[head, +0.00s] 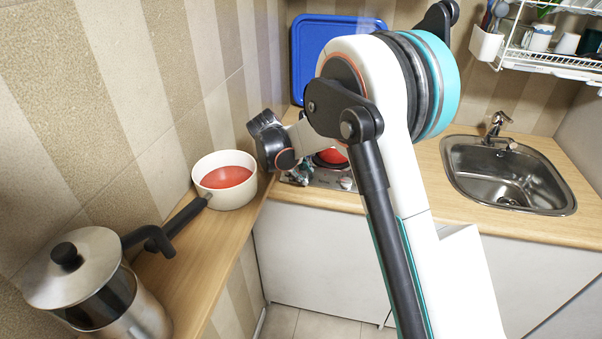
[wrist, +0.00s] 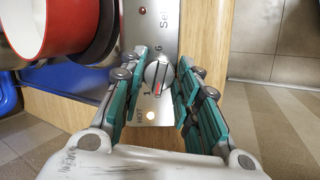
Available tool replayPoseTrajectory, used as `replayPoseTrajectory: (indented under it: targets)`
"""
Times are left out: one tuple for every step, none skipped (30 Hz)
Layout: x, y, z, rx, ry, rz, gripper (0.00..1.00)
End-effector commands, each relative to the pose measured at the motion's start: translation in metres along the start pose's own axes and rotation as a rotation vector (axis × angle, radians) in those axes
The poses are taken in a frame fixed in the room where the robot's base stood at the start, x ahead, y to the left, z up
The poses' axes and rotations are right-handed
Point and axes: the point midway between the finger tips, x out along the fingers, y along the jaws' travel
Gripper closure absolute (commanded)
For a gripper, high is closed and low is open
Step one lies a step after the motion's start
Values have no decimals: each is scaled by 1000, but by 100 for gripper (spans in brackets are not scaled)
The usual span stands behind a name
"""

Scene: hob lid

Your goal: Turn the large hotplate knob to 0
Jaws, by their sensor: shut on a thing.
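A round grey knob (wrist: 157,74) with a red pointer line sits on the metal hob panel (wrist: 152,32) in the wrist view. Its red line points toward the bottom of that view, and the numerals 1 and 6 are printed beside it. My gripper (wrist: 160,78) has its teal finger pads on either side of the knob, shut on it. In the head view my gripper (head: 299,172) is at the hob's front left, mostly hidden by my arm. A pale knob (head: 346,183) shows at the hob's front there. Which hotplate the held knob serves is not clear.
In the head view, a white saucepan (head: 226,198) and a steel French press (head: 78,262) stand left, and a sink (head: 510,184) lies right.

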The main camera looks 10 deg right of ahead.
Motion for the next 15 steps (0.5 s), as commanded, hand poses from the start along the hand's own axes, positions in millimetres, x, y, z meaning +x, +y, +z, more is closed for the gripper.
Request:
replayPoseTrajectory:
  targets:
    - [0, 0, -1, -32, 1, 11, 94]
    - [0, 0, -1, -50, 1, 16, 94]
    - [0, -1, -1, -74, 2, 22, 94]
    - [0, -1, -1, -90, 2, 27, 94]
    - [0, -1, -1, -106, 2, 31, 94]
    - [0, -1, -1, -124, 2, 37, 94]
    - [0, -1, -1, -138, 2, 41, 94]
    - [0, -1, -1, -149, 2, 44, 94]
    - [0, -1, -1, -163, 2, 48, 94]
    - [0, -1, -1, -172, 2, 50, 94]
    - [0, -1, -1, -180, 2, 52, 94]
    - [0, -1, -1, -190, 2, 55, 94]
    - [0, -1, -1, -196, 2, 56, 94]
    - [0, -1, -1, -202, 2, 58, 94]
    - [0, -1, -1, -207, 2, 59, 94]
